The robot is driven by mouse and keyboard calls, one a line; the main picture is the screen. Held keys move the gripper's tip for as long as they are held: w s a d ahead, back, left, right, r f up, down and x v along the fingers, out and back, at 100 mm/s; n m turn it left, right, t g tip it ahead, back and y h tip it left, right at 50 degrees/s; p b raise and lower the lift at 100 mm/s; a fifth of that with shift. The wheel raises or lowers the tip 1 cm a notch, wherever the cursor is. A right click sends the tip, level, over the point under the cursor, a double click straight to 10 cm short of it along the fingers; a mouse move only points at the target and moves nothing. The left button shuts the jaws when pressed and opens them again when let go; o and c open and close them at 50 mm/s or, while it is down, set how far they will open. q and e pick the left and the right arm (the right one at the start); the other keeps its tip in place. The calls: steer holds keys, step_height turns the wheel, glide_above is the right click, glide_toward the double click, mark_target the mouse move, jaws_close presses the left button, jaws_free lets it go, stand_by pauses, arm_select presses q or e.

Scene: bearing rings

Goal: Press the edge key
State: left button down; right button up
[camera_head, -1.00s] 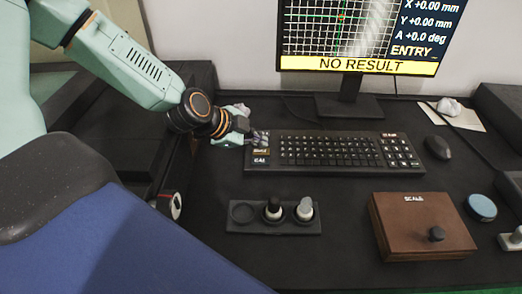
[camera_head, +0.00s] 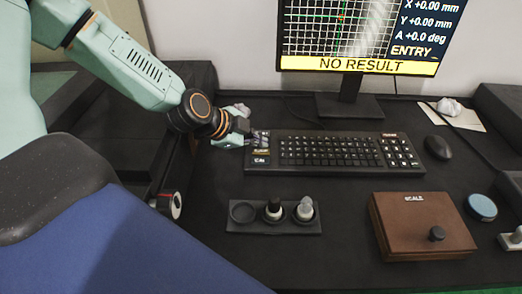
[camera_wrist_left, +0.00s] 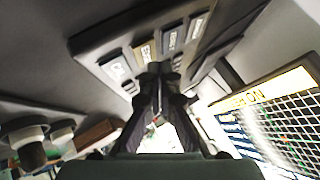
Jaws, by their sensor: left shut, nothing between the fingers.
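The black keyboard (camera_head: 330,153) lies below the monitor, with a column of larger keys at its left end. A gold-labelled key (camera_head: 262,151) sits above the CAL key (camera_head: 260,160); its lettering is too small to read for sure. In the left wrist view, the gold key (camera_wrist_left: 148,50) is between the CAL key (camera_wrist_left: 118,68) and other dark keys. My left gripper (camera_head: 250,139) is at the keyboard's left end, shut and empty. Its fingertips (camera_wrist_left: 154,70) are close to the gold key; I cannot tell whether they touch it. My right gripper is not in view.
The monitor (camera_head: 358,66) reads "NO RESULT" and "ENTRY". A tray (camera_head: 243,228) with two small knobbed pieces and an empty round recess lies in front. A brown SCALE box (camera_head: 410,215), a blue disc (camera_head: 481,207) and a mouse (camera_head: 438,147) are at the right.

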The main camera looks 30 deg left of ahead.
mark_target(258, 152)
arm_select(q)
steer(key=shift+f, duration=0.3)
steer(key=shift+f+b, duration=0.35)
stand_by(0.5)
stand_by(0.4)
steer(key=shift+r+p, duration=0.8)
steer(key=shift+p, duration=0.15)
step_height(258, 152, up, 5)
steer(key=p, duration=0.5)
steer(key=shift+p, duration=0.35)
stand_by(0.6)
